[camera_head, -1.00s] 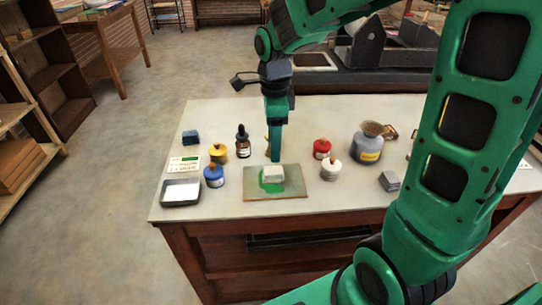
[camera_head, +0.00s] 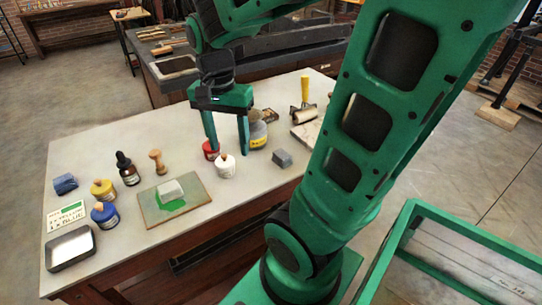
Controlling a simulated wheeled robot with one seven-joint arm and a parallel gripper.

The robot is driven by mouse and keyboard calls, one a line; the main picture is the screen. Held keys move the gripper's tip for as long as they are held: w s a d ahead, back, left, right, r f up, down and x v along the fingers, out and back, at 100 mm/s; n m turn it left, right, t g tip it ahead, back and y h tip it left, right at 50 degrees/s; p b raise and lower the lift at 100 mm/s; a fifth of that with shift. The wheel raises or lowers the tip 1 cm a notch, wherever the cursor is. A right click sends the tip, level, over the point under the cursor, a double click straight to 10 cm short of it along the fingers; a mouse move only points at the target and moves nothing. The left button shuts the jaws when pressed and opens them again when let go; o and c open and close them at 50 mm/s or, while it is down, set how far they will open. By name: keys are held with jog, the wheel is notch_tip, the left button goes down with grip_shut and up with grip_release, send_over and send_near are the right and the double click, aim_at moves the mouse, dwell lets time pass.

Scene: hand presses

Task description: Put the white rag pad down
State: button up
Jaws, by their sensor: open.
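The red jar (camera_head: 209,151) is partly hidden by the left finger. The white jar (camera_head: 225,168) stands just in front of the fingers.
Yellow (camera_head: 103,190) and blue (camera_head: 104,216) jars, a dark dropper bottle (camera_head: 128,170), a wooden stamp handle (camera_head: 157,161) and a metal tray (camera_head: 70,249) stand left. A grey block (camera_head: 283,158), a large grey jar (camera_head: 258,134) and a roller (camera_head: 304,115) stand right.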

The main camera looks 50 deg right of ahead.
jog(key=s+d+f+n, duration=0.1)
jog(key=s+d+n, duration=0.3)
jog(key=s+n, duration=0.3)
jog(key=s, duration=0.4)
jog(key=shift+s+f+y, duration=0.15)
jog(key=shift+f+y, duration=0.1)
jog(key=shift+y, duration=0.05)
jog(key=shift+w+f, duration=0.25)
jog(key=shift+w, duration=0.3)
jog(key=shift+o, duration=0.5)
